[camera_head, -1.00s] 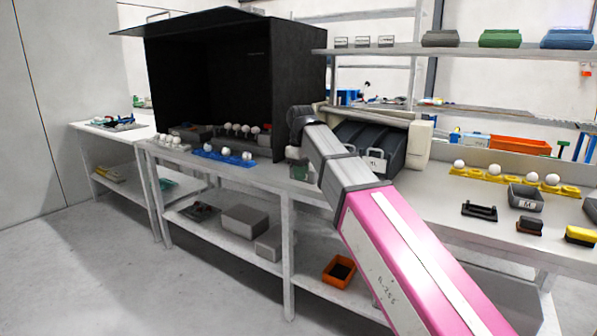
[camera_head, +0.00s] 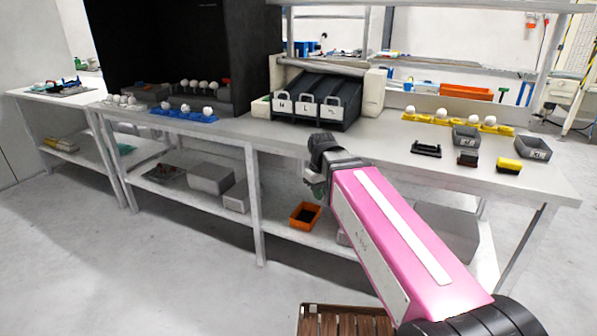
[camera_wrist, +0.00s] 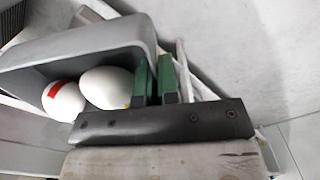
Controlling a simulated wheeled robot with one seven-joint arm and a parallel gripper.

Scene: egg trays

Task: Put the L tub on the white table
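A grey tub (camera_wrist: 95,40) fills the left of the wrist view, with two white eggs (camera_wrist: 105,88) in it, one with a red mark. My gripper (camera_wrist: 157,68) has its green fingers at the tub's right wall, one on each side, and appears shut on it. No letter shows on this tub, so I cannot read whether it is L. In the head view my gripper (camera_head: 316,178) is in front of the long table's edge, and the tub is mostly hidden. A pale table (camera_head: 75,99) stands at the far left; the long light table (camera_head: 390,172) runs beside it.
A black rack (camera_head: 348,97) with lettered white tags stands on the long table. Two grey tubs, one (camera_head: 465,138) and another marked XL (camera_head: 533,148), stand right. Blue (camera_head: 182,114) and yellow (camera_head: 457,124) egg holders carry eggs. An orange bin (camera_head: 305,215) is on the lower shelf.

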